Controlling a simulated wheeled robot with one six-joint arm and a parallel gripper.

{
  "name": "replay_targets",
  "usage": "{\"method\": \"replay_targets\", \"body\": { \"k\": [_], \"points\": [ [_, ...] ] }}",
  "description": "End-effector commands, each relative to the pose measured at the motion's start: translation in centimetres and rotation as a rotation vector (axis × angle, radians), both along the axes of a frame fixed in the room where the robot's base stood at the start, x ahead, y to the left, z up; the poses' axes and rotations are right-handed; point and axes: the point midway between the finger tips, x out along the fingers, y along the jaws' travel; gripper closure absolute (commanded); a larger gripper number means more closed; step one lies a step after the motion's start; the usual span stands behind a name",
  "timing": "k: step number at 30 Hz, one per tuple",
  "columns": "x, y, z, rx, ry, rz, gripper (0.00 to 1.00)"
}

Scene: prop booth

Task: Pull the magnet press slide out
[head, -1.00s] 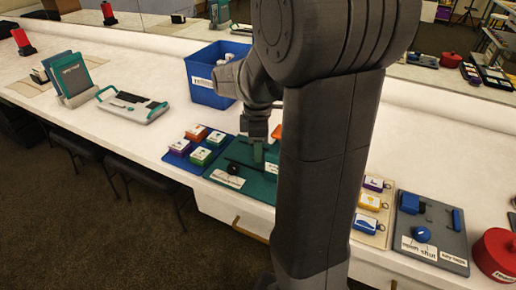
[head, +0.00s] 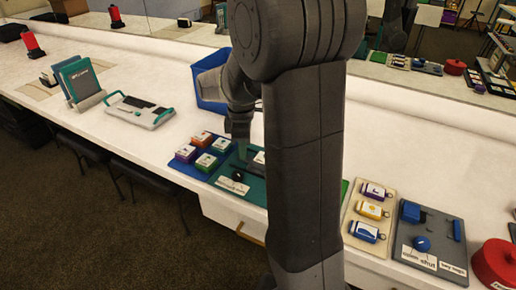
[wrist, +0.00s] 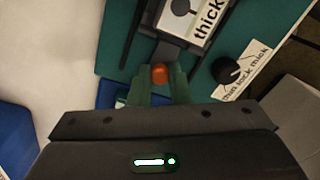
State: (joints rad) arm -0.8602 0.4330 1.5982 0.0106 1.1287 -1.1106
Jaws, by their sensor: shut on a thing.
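The magnet press is a teal board, in the head view (head: 256,188) partly behind my arm and in the wrist view (wrist: 113,45). Its grey slide (wrist: 178,52) carries a white card reading "thick" (wrist: 203,20) and ends in a small orange knob (wrist: 160,74). My gripper (wrist: 160,83) is shut on this knob, with one green finger on each side. In the head view my gripper (head: 238,138) is over the back of the board; its fingertips are not clear there. A black dial (wrist: 226,69) sits beside the slide, with a lettered label (wrist: 247,75).
A blue mat (head: 181,169) with several small boxes adjoins the board on the left. A blue bin (head: 208,88) stands behind. To the right are a tan board (head: 354,232) with tags and a grey board (head: 445,238).

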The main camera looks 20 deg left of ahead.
Motion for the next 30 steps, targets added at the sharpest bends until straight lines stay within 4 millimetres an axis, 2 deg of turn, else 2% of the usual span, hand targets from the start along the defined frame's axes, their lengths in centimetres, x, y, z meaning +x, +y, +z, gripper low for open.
{"method": "replay_targets", "body": {
  "k": [3,6,17,18,20,21,30],
  "points": [
    [0.2,2.1,0.3,0.0,-0.002,0.003,1.0],
    [0.3,3.1,0.2,0.001,-0.003,0.002,1.0],
    [0.4,3.5,0.1,0.007,-0.006,0.0,1.0],
    [0.3,3.5,0.2,0.007,-0.006,0.0,0.75],
    [0.3,3.5,0.1,0.006,-0.005,0.0,0.63],
    [0.3,3.5,0.1,0.005,-0.004,0.0,0.6],
    [0.3,3.4,0.3,0.002,-0.003,0.0,0.6]
  ]
}}
